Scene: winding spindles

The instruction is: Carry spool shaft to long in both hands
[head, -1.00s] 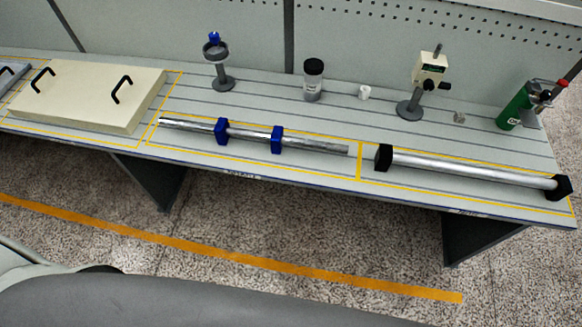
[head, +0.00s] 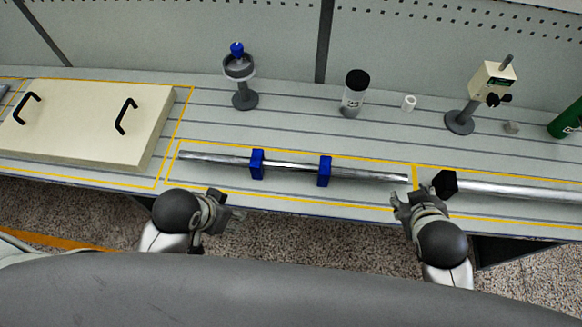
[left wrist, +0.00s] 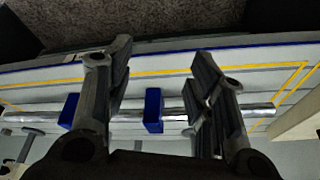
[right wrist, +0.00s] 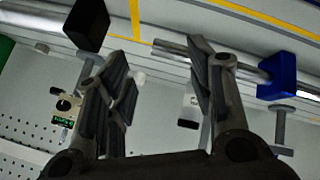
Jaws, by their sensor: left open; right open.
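A silver shaft (head: 292,166) with two blue blocks (head: 257,164) lies in the middle yellow-outlined area of the bench. I cannot tell which one is the spool shaft. My left gripper (head: 226,206) is open and empty, in front of the blue-block shaft's left part. My right gripper (head: 408,202) is open and empty, near that shaft's right end. The blue-block shaft also shows beyond the open fingers in the left wrist view (left wrist: 196,114).
A cream panel (head: 80,115) with two black handles lies at the left. Behind the shafts stand a grey stand (head: 243,95) with a blue top, a black-lidded jar (head: 354,95), a small white cup (head: 408,102), a gauge stand (head: 478,100) and a green bottle (head: 568,122).

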